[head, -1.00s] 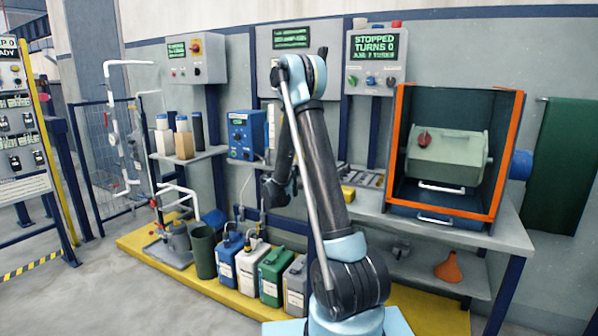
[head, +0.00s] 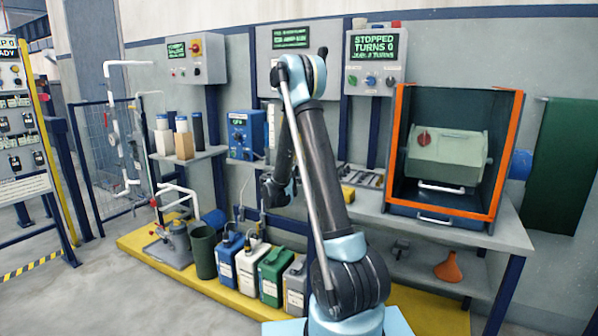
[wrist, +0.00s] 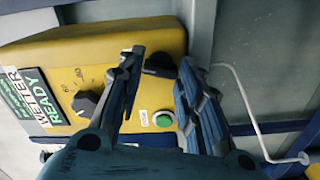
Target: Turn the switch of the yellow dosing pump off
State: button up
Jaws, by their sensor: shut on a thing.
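My gripper (wrist: 161,62) is shut on this switch, one finger on each side. The switch's exact setting is hard to tell. A black dial with a scale (wrist: 85,103) and a green button (wrist: 163,119) are also on the face. In the head view my arm hides the gripper's tips and most of what lies behind it.
A blue pump box (head: 241,135) stands on the shelf left of my arm. Several jugs (head: 252,268) stand on the yellow floor platform. An orange-framed tumbling barrel station (head: 400,150) is on the right bench. In the wrist view a white bent tube (wrist: 246,108) runs right of my gripper.

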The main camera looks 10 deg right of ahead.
jog(key=n, duration=1)
jog(key=shift+s+f, duration=0.1)
jog(key=shift+f, duration=0.05)
jog(key=shift+n, duration=0.3)
jog(key=o, duration=1.1)
jog(key=shift+c, duration=0.2)
jog(key=v, duration=1.2)
